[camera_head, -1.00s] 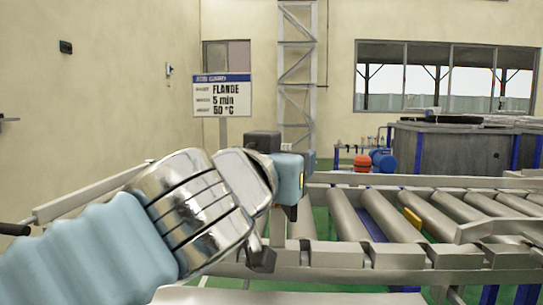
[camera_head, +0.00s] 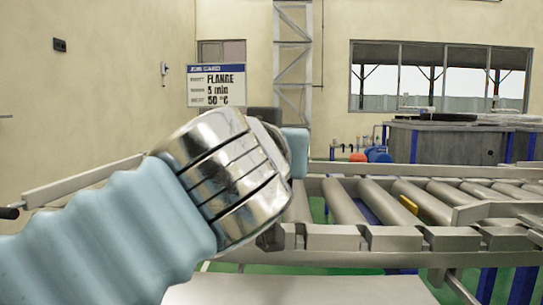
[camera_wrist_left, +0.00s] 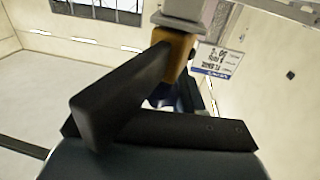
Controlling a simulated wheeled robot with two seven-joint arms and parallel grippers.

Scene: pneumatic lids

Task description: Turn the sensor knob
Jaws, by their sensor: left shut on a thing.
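In the left wrist view, an orange sensor body (camera_wrist_left: 172,50) hangs under a grey metal bracket, with a dark blue part (camera_wrist_left: 160,96) below it that looks like its knob. The black fingers of my left gripper (camera_wrist_left: 166,92) reach to this dark part from the left and from below. The gripper is shut on it; the exact contact is mostly hidden behind the nearer finger. In the head view my left wrist covers the sensor and most of the gripper. My right gripper is in neither view.
A job card (camera_head: 216,86) reads FLANGE, 5 min, 50 °C. Grey tanks (camera_head: 450,143) stand behind. A pale flat surface (camera_head: 300,290) lies in front.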

